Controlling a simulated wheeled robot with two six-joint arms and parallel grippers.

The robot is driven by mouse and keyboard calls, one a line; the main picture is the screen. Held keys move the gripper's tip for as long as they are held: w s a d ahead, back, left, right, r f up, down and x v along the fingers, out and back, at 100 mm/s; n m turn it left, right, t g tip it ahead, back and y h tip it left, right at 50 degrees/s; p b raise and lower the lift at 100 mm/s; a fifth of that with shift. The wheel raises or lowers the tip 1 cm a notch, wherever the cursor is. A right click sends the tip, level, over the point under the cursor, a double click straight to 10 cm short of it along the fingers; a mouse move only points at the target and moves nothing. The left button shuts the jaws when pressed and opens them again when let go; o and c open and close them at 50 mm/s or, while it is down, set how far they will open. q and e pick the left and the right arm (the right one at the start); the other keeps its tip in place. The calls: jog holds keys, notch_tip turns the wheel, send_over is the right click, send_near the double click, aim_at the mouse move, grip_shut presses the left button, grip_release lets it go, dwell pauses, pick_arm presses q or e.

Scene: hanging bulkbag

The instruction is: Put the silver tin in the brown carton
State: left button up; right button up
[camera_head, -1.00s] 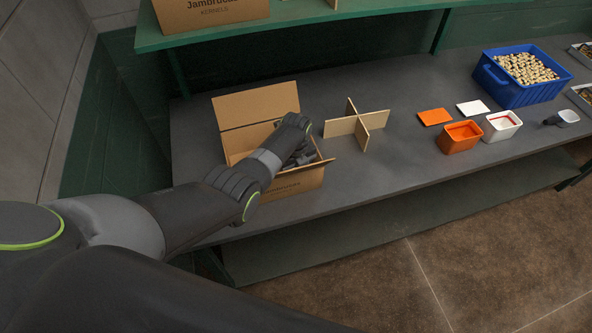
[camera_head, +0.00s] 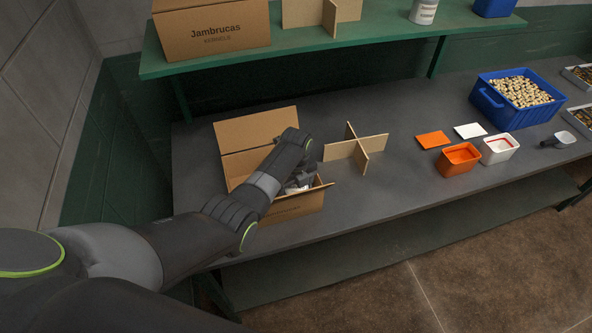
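The brown carton (camera_head: 257,130) stands on the grey bench with its flaps open. My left arm reaches in from the left, and my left gripper (camera_head: 299,184) points down at the right part of the carton's opening. Its fingers are mostly hidden behind my wrist and the carton's front. A small pale silvery patch shows beside the fingers; I cannot tell whether it is the silver tin or whether it is held. The carton's inside is largely hidden by my arm. My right gripper is not in view.
A cardboard divider (camera_head: 355,150) stands right of the carton. Farther right are an orange tub (camera_head: 459,160), a white tub (camera_head: 498,150) and a blue crate (camera_head: 487,102). The green shelf (camera_head: 300,47) above holds another carton (camera_head: 212,35) and a pale can (camera_head: 423,12).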

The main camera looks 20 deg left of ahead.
aim_at(296, 187)
pick_arm(q)
notch_tip(296, 187, up, 9)
jog(key=shift+f+b, duration=0.2)
jog(key=shift+b, duration=0.15)
dwell(0.5)
